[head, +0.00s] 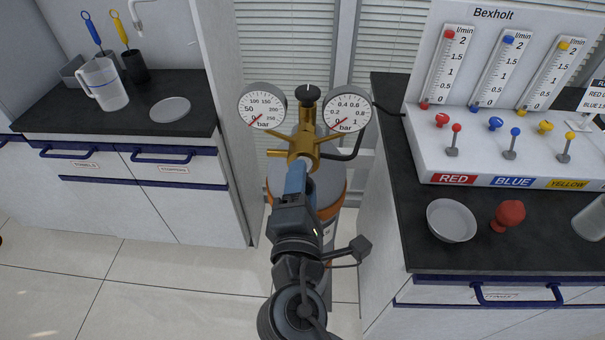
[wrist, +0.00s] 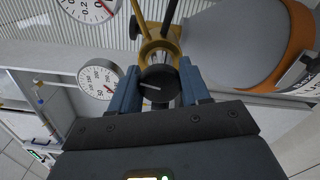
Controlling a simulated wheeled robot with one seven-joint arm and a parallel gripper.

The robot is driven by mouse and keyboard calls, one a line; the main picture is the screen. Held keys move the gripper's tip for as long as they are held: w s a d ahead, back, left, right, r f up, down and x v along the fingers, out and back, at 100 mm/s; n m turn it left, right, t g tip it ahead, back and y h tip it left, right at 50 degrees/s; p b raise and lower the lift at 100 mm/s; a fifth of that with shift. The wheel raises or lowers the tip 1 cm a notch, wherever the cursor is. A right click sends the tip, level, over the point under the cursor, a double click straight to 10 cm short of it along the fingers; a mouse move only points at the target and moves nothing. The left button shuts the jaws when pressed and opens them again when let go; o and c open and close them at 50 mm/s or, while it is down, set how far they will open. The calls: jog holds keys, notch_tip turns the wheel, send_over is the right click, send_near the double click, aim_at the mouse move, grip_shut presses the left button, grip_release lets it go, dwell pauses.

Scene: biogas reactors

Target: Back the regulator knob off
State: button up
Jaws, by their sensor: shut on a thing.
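The brass regulator (head: 302,143) sits on top of a grey gas cylinder (head: 328,184) with an orange band. The regulator knob (wrist: 157,85) is a dark disc with a white line on its face. My gripper (head: 298,172) reaches it from the front, and in the wrist view its blue fingers (wrist: 157,94) lie on both sides of the knob, shut on it. In the head view my gripper hides the knob. The left gauge (head: 262,107) and right gauge (head: 347,109) both have red needles pointing lower left, near zero.
A black knob (head: 308,94) tops the regulator assembly. A right bench (head: 388,150) holds the flowmeter panel (head: 492,70), a grey dish (head: 451,220) and a red knobbed object (head: 508,215). A left bench (head: 190,115) holds a jug (head: 104,85). The cylinder stands between the benches.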

jog(key=shift+n+p, duration=0.6)
jog(key=shift+n, duration=0.4)
jog(key=o, duration=0.9)
jog(key=shift+o, duration=0.2)
jog(key=s+b, duration=0.1)
jog(key=s, duration=0.6)
jog(key=shift+s+a+b, duration=0.15)
jog(key=shift+s+b, duration=0.15)
jog(key=shift+s, duration=0.05)
